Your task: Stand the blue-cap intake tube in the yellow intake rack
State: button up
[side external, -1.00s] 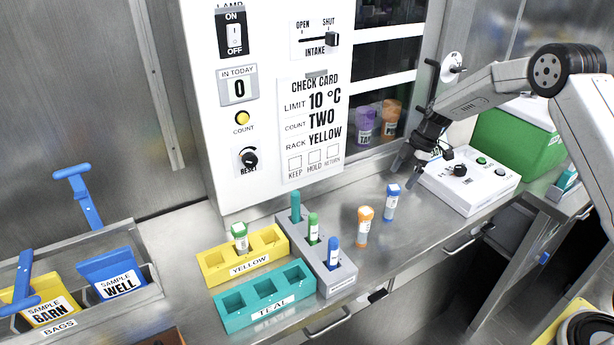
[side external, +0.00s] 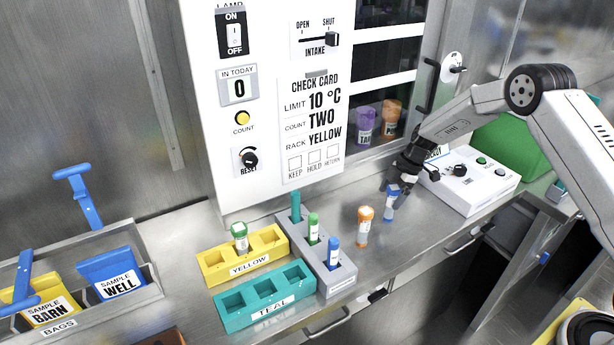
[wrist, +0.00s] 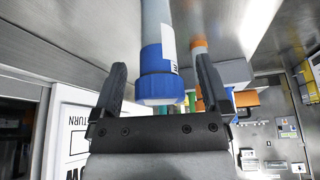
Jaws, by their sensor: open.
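A blue-cap tube (side external: 391,203) stands on the metal counter, to the right of an orange-cap tube. My gripper (side external: 394,187) is open, with its fingers around the upper part of this tube. In the wrist view the tube's blue cap (wrist: 161,82) sits between the two open fingers (wrist: 162,72), with a visible gap on each side. The fingers partly hide the tube in the side view.
The orange-cap tube (side external: 363,228) stands close to the left of my gripper. A grey rack (side external: 322,272) holds a green-cap tube, another blue-cap tube (side external: 333,252) and a teal item. An empty teal rack (side external: 262,313) sits in front. A white control box (side external: 468,190) is at the right.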

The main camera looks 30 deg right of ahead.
jog(key=shift+a+f, duration=0.1)
jog(key=shift+f, duration=0.2)
grip_shut()
dwell(0.4)
